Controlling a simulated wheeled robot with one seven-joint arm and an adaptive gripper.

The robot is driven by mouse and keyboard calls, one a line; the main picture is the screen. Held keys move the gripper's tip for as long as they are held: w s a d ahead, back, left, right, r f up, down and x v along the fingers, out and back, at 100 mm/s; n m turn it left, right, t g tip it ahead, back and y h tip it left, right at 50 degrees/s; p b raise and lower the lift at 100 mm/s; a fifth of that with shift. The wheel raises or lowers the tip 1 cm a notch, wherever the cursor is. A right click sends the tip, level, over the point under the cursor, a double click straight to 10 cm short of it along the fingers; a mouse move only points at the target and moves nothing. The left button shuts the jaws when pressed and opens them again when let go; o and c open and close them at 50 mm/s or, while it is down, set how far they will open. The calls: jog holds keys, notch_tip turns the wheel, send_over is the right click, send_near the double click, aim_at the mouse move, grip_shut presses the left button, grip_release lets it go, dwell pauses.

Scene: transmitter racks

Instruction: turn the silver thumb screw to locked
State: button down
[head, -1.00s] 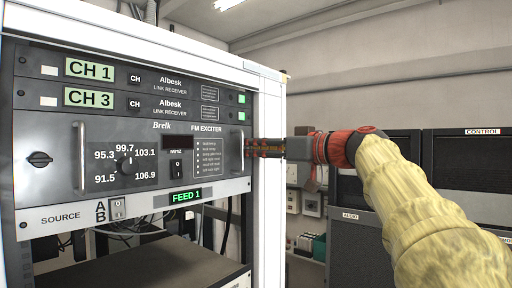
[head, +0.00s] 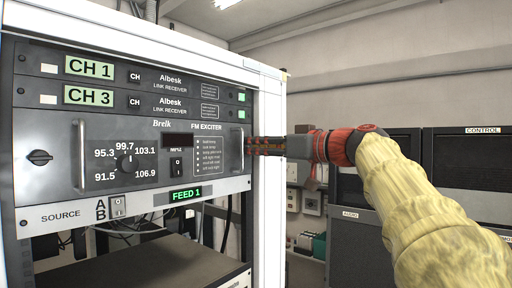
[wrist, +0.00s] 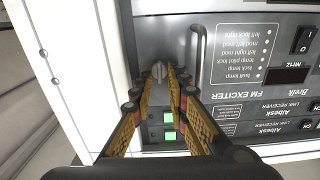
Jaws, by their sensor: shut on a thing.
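The silver thumb screw (wrist: 158,69) shows in the wrist view between my fingertips, on the edge of the FM exciter panel (wrist: 232,60) beside its handle. My gripper (wrist: 160,79) is shut on the screw, with the two yellow-and-black fingers on either side of it. In the head view my gripper (head: 251,146) reaches in from the right to the right edge of the exciter panel (head: 150,185). There the fingers hide the screw. I cannot read any locked mark on it.
The white rack post (head: 269,190) stands close behind my fingers. A metal handle (head: 241,150) is just left of them, and also shows in the wrist view (wrist: 198,55). Two link receivers (head: 160,88) sit above the exciter. Dark cabinets (head: 465,180) stand at the right.

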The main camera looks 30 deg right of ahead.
jog(key=m, duration=0.2)
jog(key=m+b, duration=0.1)
jog(key=m, duration=0.1)
jog(key=shift+w+d+f+m, duration=0.1)
jog(key=shift+d+m, duration=0.1)
jog(key=shift+m, duration=0.1)
jog(key=shift+w+d+f+m+p, duration=0.15)
jog(key=shift+m+p, duration=0.25)
jog(key=shift+m, duration=1.75)
jog(key=shift+s+d+f+m+p, duration=0.15)
jog(key=shift+m+p, duration=0.25)
jog(key=shift+m, duration=1.8)
jog(key=shift+w+f+m+p, duration=0.15)
jog(key=shift+m+p, duration=0.25)
jog(key=shift+m, duration=1.75)
jog(key=shift+f, duration=0.1)
jog(key=c, duration=2)
grip_release()
jog(key=shift+o, duration=0.2)
